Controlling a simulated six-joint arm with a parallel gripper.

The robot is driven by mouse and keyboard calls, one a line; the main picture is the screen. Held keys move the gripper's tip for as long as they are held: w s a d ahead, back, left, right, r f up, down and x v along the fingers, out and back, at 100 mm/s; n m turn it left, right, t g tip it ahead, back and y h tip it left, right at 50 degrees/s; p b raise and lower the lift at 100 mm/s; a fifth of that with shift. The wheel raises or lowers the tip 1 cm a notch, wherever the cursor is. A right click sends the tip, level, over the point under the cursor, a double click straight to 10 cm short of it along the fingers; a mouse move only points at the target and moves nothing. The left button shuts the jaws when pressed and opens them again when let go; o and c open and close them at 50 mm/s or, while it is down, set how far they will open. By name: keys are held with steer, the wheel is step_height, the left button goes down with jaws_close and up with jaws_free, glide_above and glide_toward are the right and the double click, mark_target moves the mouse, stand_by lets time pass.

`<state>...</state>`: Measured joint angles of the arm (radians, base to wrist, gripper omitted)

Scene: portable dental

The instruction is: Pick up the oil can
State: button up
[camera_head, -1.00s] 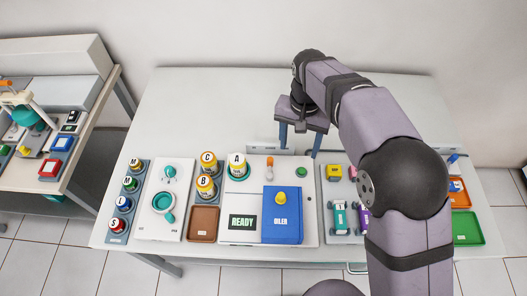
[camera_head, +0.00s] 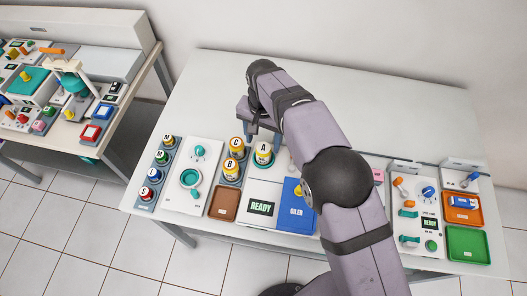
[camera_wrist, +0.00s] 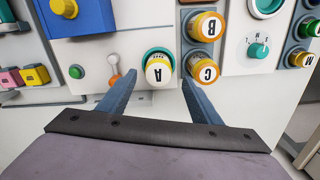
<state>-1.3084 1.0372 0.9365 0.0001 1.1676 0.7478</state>
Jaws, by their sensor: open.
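No can is marked as oil. Can A (camera_head: 263,153), white-topped with a yellow band, stands upright in a teal ring on the white unit beside a blue OILER panel (camera_head: 292,213). Cans C (camera_head: 236,147) and B (camera_head: 231,169) stand to its left in a grey rack. My gripper (camera_head: 262,133) is open and empty behind can A. In the wrist view can A (camera_wrist: 158,71) lies between and just beyond the fingertips (camera_wrist: 159,84). The right-hand finger is close to can C (camera_wrist: 207,69); whether they touch I cannot tell.
An orange-based lever (camera_wrist: 115,70) and a green button (camera_wrist: 76,71) lie left of can A in the wrist view. A brown tray (camera_head: 223,204) and teal-dial panel (camera_head: 190,178) are further left in the head view. The table's back (camera_head: 350,100) is clear.

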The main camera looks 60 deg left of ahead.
mark_target(264, 148)
steer(key=shift+d+f+p, duration=0.2)
steer(key=shift+f+p, duration=1.25)
steer(key=shift+f, duration=1.15)
steer(key=c, duration=1.2)
